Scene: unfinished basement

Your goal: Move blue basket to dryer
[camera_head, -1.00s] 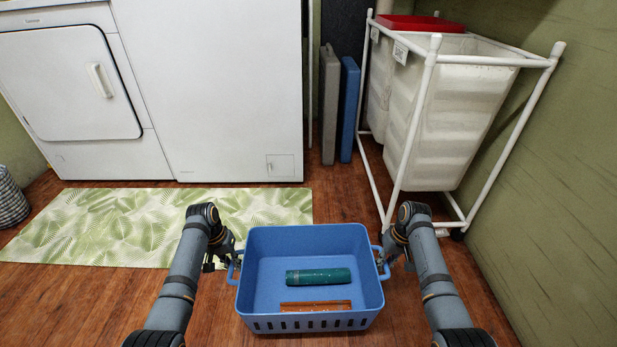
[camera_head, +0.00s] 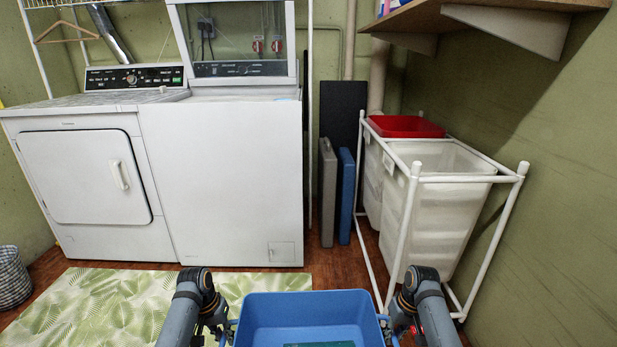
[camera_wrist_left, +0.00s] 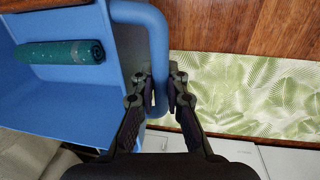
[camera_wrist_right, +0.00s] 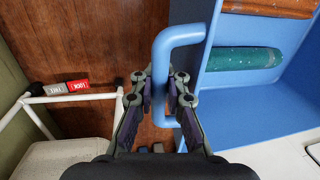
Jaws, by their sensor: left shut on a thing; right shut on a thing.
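The blue basket (camera_head: 308,313) is at the bottom middle of the head view, held between my two arms. A dark green roll (camera_wrist_left: 60,52) lies inside it, and a brown item (camera_wrist_right: 268,7) shows beside the roll in the right wrist view. My left gripper (camera_wrist_left: 160,92) is shut on one side handle of the basket. My right gripper (camera_wrist_right: 160,92) is shut on the opposite handle. The dryer (camera_head: 85,185) is probably the white machine at the left with a square front door, which is shut. Its top is below a control panel.
A second white machine (camera_head: 220,180) stands right of the dryer. A leaf-patterned mat (camera_head: 90,305) lies before them. A white-framed hamper cart (camera_head: 430,215) stands at the right, under a wooden shelf (camera_head: 480,15). A checked basket (camera_head: 12,278) sits at far left.

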